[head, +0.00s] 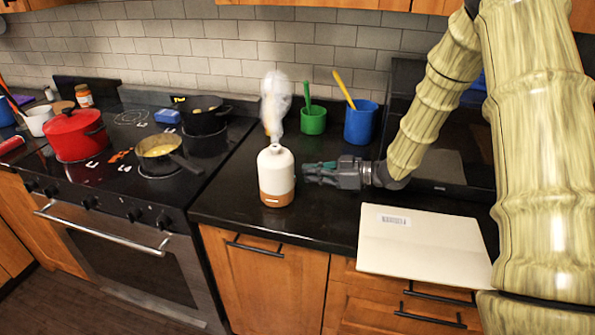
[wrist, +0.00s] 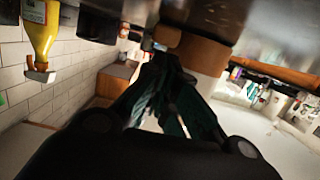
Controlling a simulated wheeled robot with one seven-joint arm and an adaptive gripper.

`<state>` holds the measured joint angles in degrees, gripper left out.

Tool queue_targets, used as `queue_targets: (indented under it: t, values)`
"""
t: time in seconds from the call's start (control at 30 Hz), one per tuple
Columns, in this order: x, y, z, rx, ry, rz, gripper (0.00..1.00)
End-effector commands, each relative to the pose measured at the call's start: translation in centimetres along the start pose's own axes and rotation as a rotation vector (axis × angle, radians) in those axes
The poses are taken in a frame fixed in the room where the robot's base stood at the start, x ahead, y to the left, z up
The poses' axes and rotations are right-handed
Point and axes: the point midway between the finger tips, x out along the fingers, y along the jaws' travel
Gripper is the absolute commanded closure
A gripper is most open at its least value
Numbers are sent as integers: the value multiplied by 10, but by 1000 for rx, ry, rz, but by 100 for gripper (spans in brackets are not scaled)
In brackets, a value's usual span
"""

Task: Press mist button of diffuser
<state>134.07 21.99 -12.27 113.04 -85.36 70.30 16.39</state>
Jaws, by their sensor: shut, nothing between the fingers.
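The diffuser (head: 276,172) is a white bottle with a tan wood-like base, standing upright on the black counter right of the stove. Pale mist (head: 276,95) rises from its top. A small light mark shows low on the base's front; I cannot tell if it is the mist button. My gripper (head: 308,173) is shut and empty, just right of the diffuser, with its fingers pointing at it. In the wrist view the dark green fingers (wrist: 168,65) are together, close to the tan base (wrist: 203,54). A small brown block (wrist: 167,36) shows by the base. Contact cannot be told.
A green cup (head: 313,122) and a blue cup (head: 360,124) with utensils stand behind my gripper. A pale board (head: 420,244) lies at the counter's front right. The stove at left holds a red pot (head: 75,136) and a pan (head: 160,150). A yellow bottle (wrist: 42,28) shows in the wrist view.

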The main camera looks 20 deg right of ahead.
Motion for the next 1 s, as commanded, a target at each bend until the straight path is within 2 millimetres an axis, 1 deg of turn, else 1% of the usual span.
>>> queue_targets:
  t: [0.03,0.1,0.3,0.5,0.77,0.87,1.0]
  values:
    - [-8,0,3,2,-3,3,100]
    - [-15,0,0,-3,-1,1,100]
    - [-28,0,-7,-11,5,-3,100]
    - [-34,0,-10,-14,7,-3,100]
    - [-34,0,-11,-16,9,-3,100]
    - [-36,1,-20,-16,1,-4,100]
    - [-43,2,-45,-9,-30,-8,100]
